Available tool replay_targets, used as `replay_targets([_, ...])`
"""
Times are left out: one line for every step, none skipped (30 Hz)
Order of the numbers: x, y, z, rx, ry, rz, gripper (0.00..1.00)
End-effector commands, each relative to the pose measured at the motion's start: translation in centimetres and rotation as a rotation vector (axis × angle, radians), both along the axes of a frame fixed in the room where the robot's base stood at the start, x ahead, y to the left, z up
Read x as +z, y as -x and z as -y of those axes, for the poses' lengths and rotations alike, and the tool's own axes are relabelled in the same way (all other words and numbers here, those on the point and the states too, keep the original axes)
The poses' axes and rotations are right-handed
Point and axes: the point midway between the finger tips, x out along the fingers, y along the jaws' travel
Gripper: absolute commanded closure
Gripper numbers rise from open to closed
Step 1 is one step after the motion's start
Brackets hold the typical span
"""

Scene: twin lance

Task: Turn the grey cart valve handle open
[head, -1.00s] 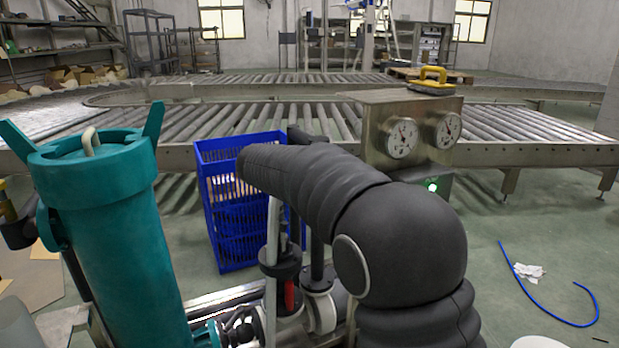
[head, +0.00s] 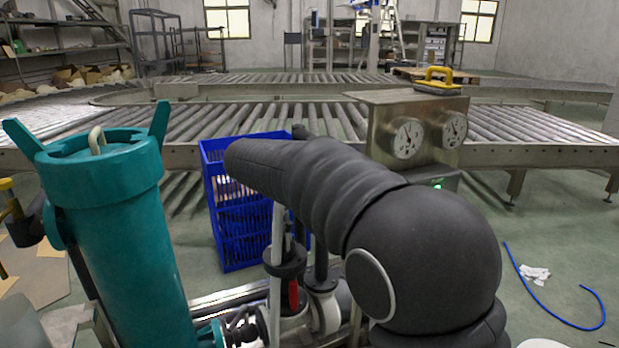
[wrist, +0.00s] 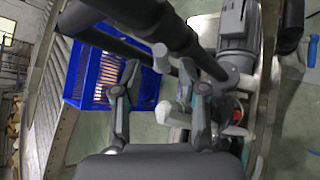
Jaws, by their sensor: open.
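My gripper (wrist: 159,70) shows in the wrist view with its two fingers apart, on either side of a short pale grey rod end (wrist: 160,57). I cannot tell whether a finger touches it. A pale grey lever (wrist: 172,114) with a rounded end lies below and to the right, partly behind the right finger. I cannot tell which of these is the valve handle. In the head view the cart (head: 215,301) carries pale fittings, a red grip (head: 293,294) and upright poles. My arm hides the gripper there.
A teal cylinder (head: 118,235) stands at the left of the cart. A blue crate (head: 228,240) is behind the cart, before the roller conveyor (head: 235,118). A metal gauge box (head: 392,112) stands behind my arm. A blue hose (head: 535,303) lies on the floor at right.

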Motion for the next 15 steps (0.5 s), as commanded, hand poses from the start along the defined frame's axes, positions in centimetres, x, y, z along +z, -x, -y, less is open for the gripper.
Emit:
replay_targets([0.6,0.9,-0.4,0.003,-0.002,0.001,0.58])
replay_targets([0.9,1.4,-0.6,0.002,-0.002,0.002,0.58])
replay_targets([1.3,2.0,-0.9,0.001,-0.002,0.001,0.58])
replay_targets([1.5,2.4,-1.0,0.001,-0.002,0.001,0.58])
replay_targets([1.8,2.8,-1.1,-0.001,-0.002,0.001,0.58])
replay_targets([2.1,3.4,-1.3,-0.001,-0.002,0.001,0.58])
replay_targets([2.3,3.7,-1.4,-0.001,-0.002,0.001,0.58])
replay_targets([2.5,4.0,-1.6,-0.001,-0.002,0.001,0.58])
replay_targets([2.7,4.4,-1.7,-0.002,-0.001,0.0,0.58])
replay_targets([2.9,4.7,-1.8,-0.003,-0.001,0.0,0.58])
replay_targets([3.0,4.9,-1.9,-0.002,-0.001,0.0,0.58])
replay_targets([3.2,5.1,-2.0,-0.002,-0.001,0.0,0.58])
replay_targets([3.3,5.3,-2.1,-0.002,-0.001,0.0,0.58])
replay_targets([3.3,5.4,-2.1,-0.002,-0.001,0.0,0.58])
replay_targets([3.4,5.5,-2.2,-0.003,0.0,0.0,0.58])
